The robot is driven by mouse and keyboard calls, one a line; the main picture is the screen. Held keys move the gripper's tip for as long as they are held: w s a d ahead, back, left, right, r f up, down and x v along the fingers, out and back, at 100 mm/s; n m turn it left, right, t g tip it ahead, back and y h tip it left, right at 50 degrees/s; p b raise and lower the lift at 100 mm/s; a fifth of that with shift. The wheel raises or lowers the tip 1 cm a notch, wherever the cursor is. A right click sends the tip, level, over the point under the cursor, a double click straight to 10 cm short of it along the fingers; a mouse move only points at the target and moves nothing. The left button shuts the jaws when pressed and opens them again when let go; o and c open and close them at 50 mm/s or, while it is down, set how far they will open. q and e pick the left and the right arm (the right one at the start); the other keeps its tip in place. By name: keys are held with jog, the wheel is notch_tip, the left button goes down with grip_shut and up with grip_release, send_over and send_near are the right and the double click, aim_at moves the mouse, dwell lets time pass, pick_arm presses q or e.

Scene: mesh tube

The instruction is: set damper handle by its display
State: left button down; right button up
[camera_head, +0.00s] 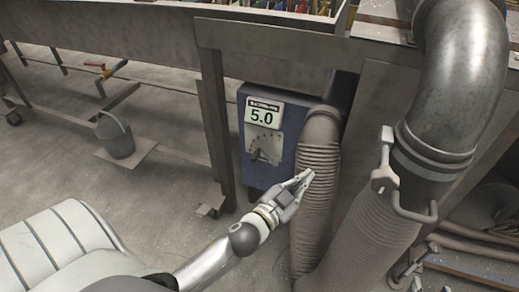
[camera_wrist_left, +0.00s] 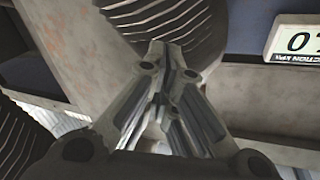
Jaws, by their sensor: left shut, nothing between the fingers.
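The display (camera_head: 263,113) reads 5.0 on the front of a blue box (camera_head: 272,165) under the bench, above a dial plate (camera_head: 264,144). Part of it shows upside down at the right edge of the left wrist view (camera_wrist_left: 298,40), cut off by the frame. A pale metal handle (camera_head: 385,162) sits on the left side of the large metal pipe (camera_head: 455,95); I take it as the damper handle. My left gripper (camera_head: 308,174) is shut and empty, in front of the ribbed hose, left of and apart from the handle. My right gripper is not in view.
A ribbed grey hose (camera_head: 316,215) runs down beside the box, and a wider one (camera_head: 362,225) hangs below the pipe. A bench leg (camera_head: 216,125) stands left of the box.

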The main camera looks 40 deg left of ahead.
pick_arm(q)
jog(key=a+f+n+g+y+p, duration=0.35)
jog(key=a+y, duration=0.45)
jog(key=a, duration=0.6)
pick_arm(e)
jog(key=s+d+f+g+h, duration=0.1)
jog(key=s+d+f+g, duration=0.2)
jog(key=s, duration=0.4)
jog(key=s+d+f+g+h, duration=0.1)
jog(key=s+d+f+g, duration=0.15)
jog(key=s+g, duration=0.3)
pick_arm(q)
jog(key=w+a+f+b, duration=0.3)
jog(key=w+a+f, duration=0.2)
jog(key=w, duration=0.3)
jog(key=shift+a+f, duration=0.35)
jog(key=shift+f, duration=0.1)
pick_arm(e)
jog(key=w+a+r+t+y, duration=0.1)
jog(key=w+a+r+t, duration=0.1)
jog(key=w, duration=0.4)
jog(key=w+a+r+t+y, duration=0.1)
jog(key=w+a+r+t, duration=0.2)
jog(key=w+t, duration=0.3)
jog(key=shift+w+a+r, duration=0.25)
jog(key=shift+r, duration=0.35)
